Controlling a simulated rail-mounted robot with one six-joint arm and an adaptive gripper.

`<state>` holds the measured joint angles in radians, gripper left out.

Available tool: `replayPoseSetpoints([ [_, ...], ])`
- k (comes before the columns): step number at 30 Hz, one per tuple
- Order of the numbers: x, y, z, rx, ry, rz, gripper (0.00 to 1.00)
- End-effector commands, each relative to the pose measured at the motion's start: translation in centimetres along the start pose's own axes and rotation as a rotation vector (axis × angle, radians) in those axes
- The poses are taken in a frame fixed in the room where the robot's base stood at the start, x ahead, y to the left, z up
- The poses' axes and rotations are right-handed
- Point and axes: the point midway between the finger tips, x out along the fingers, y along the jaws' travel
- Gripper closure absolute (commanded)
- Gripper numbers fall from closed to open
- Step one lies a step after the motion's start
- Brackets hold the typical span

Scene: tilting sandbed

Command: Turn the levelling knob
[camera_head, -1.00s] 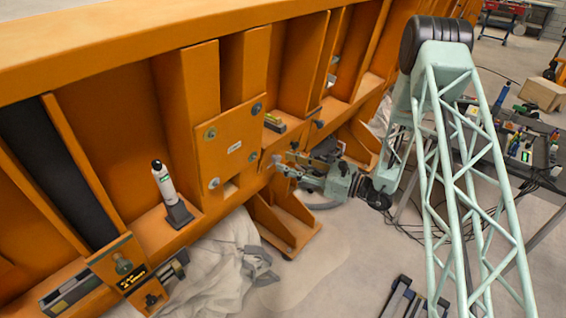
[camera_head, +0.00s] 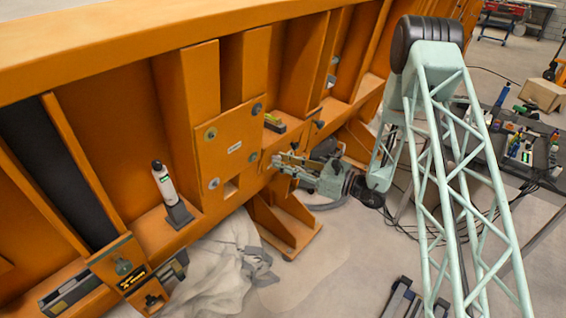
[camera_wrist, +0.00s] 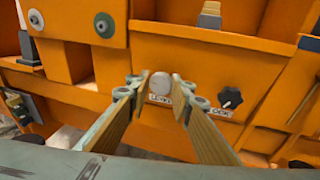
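In the wrist view a round pale grey knob (camera_wrist: 160,84) sits on the orange beam face, above a partly hidden label that begins with "LEV". My gripper (camera_wrist: 161,79) is open, with one finger on each side of this knob in the picture and a gap to either side. I cannot tell how deep the fingertips reach around it. In the head view my gripper (camera_head: 284,161) is at the beam, right of the bolted plate. The grey knob is not clear there.
A black lobed knob (camera_wrist: 230,97) with a "LOCK" label is just right of the grey one. A yellow-topped level (camera_head: 274,123) rests on the ledge above. The bolted plate (camera_head: 228,147) and a white bottle (camera_head: 163,183) are to the left. A draped cloth (camera_head: 215,270) lies below.

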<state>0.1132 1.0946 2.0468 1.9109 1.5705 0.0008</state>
Motion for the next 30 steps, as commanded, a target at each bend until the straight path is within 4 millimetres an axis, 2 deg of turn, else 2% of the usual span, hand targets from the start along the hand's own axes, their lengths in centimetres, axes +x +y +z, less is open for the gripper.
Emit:
replayPoseSetpoints([
  [14, -0.02, -0.08, 0.04, -0.065, 0.014, -0.014, 0.91],
  [30, 0.01, 0.08, 0.0, -0.361, 0.082, -0.068, 0.91],
])
